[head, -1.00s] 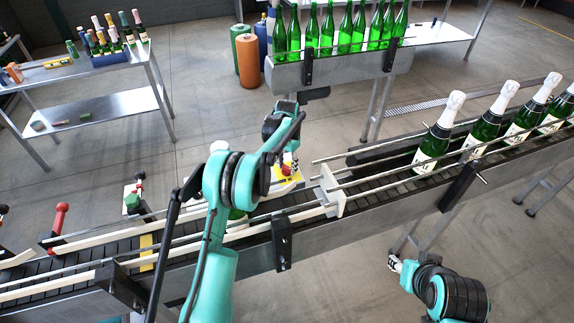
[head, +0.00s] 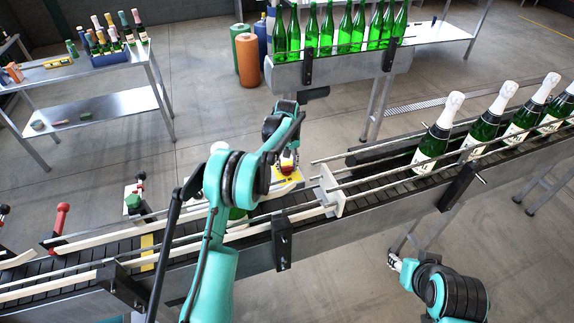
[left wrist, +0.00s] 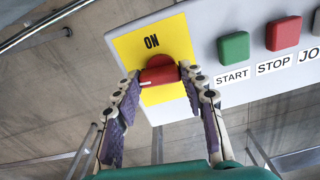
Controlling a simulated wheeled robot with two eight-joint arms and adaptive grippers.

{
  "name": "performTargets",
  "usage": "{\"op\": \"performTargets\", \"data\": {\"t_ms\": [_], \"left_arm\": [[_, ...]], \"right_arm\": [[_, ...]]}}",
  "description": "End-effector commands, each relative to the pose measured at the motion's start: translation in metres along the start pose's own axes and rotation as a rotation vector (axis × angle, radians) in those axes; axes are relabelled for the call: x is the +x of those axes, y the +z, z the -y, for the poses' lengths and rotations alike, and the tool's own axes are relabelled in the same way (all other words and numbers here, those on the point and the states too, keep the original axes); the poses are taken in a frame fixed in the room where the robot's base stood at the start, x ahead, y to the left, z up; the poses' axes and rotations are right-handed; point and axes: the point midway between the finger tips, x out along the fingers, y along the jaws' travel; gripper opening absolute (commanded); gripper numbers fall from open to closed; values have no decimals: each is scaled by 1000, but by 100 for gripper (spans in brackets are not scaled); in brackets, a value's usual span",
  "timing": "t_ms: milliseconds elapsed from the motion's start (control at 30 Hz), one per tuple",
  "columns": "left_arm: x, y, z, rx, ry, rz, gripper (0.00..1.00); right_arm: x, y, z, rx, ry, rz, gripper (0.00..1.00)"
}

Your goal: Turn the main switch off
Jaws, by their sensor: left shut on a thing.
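The main switch is a red rotary knob (left wrist: 159,72) on a yellow plate (left wrist: 180,35) marked ON, at the edge of a pale control panel. In the head view the yellow plate (head: 292,177) shows just under my left gripper (head: 288,163). In the left wrist view the two fingertips of my left gripper (left wrist: 160,74) are on either side of the knob and shut on it. Other position marks on the plate are not visible. My right gripper (head: 394,261) is low at the right, apart from the conveyor; its jaws are too small to read.
Beside the switch are a green START button (left wrist: 233,47) and a red STOP button (left wrist: 283,33), close to the left gripper. The conveyor (head: 375,192) carries foiled bottles (head: 436,138) at the right.

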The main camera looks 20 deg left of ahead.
Motion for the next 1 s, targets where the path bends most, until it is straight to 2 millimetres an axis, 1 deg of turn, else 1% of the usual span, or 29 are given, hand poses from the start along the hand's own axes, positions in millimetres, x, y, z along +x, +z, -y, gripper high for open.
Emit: {"op": "performTargets", "data": {"t_ms": [300, 833, 867, 900, 933, 1000], "left_arm": [[0, -1, 0, -114, 1, -2, 12], [0, -1, 0, -136, 1, -2, 12], [0, -1, 0, -136, 1, -2, 46], [0, -1, 0, -136, 1, -2, 57], [0, -1, 0, -136, 1, -2, 62], [0, -1, 0, -135, 1, -2, 62]], "right_arm": [[-1, 0, 0, 0, 0, 0, 40], [-1, 0, 0, 0, 0, 0, 40], [-1, 0, 0, 0, 0, 0, 40], [-1, 0, 0, 0, 0, 0, 40], [-1, 0, 0, 0, 0, 0, 40], [-1, 0, 0, 0, 0, 0, 40]]}}
